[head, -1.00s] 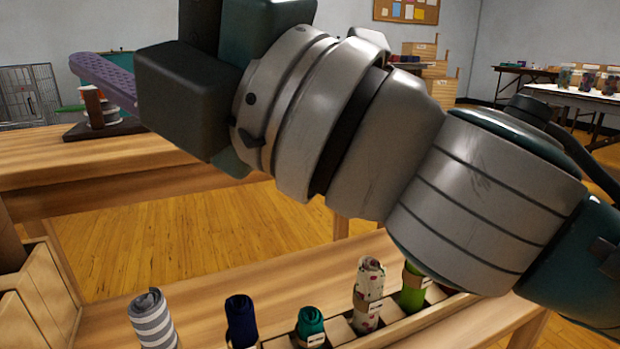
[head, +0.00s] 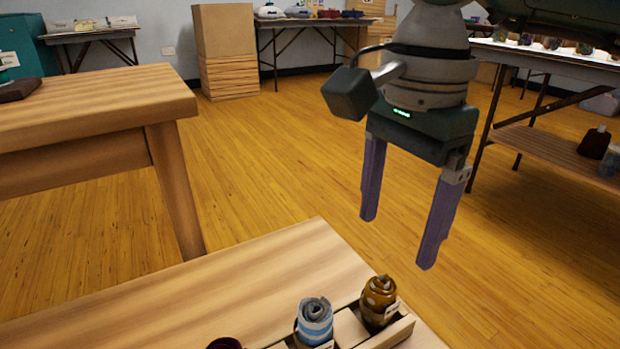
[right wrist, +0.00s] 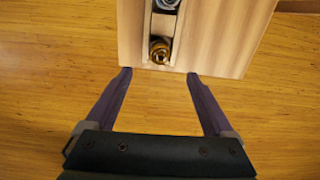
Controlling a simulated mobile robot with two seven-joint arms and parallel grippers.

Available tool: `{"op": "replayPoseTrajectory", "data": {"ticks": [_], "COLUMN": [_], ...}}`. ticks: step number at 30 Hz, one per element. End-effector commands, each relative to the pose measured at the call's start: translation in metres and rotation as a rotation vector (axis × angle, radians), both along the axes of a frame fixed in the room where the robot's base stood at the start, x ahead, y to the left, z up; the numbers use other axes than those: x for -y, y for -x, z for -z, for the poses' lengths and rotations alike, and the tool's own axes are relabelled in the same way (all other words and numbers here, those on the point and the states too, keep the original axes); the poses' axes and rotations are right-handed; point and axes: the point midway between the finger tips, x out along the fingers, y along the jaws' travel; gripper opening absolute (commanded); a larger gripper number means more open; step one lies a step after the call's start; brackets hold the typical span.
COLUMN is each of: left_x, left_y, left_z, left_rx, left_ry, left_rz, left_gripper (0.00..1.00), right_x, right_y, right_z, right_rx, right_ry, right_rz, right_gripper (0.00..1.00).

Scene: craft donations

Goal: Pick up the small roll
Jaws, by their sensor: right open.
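Several fabric rolls stand upright at the near edge of the head view. A brown roll with light dots (head: 379,296) stands in the end slot of a wooden tray (head: 392,333). A blue and white striped roll (head: 315,322) is beside it, and a dark purple roll (head: 225,343) is cut off by the frame. I cannot tell which is the small roll. My right gripper (head: 398,240) is open and empty, pointing down beyond the table's end. In the right wrist view the brown roll (right wrist: 160,51) is just ahead, between the fingertips (right wrist: 158,75) but apart from them.
The rolls' tray sits on a wooden table (head: 250,265). Another wooden table (head: 90,100) stands at left. A dark-legged table with a shelf (head: 555,150) is at right. Open wooden floor lies between. Boxes (head: 228,50) stand at the back.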

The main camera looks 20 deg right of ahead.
Motion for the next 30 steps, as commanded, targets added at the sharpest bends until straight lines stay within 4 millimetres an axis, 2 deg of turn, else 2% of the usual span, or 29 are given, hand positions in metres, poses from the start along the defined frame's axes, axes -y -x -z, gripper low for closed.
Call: {"op": "replayPoseTrajectory", "data": {"ticks": [4, 9, 14, 22, 30], "left_x": [0.000, -0.001, -0.001, -0.001, -0.002], "left_y": [0.000, 0.000, 0.000, 0.000, 0.000], "left_z": [0.008, 0.020, 0.026, 0.051, 0.051], "left_rx": [0.001, 0.000, 0.000, 0.001, -0.001], "left_ry": [0.001, -0.001, -0.001, -0.004, -0.008], "left_rz": [-0.002, -0.003, -0.003, -0.001, 0.003], "left_gripper": [1.00, 1.00, 1.00, 1.00, 1.00], "right_x": [0.005, 0.004, 0.004, 0.004, 0.004], "right_y": [0.000, 0.000, -0.001, -0.003, -0.003], "right_z": [0.014, 0.042, 0.055, 0.096, 0.099], "right_rx": [-0.005, -0.005, -0.002, -0.004, -0.003], "right_ry": [0.019, 0.016, 0.014, 0.012, 0.012], "right_rz": [0.000, 0.000, 0.000, 0.000, 0.000], "right_gripper": [0.88, 0.88, 0.88, 0.88, 0.88]}}
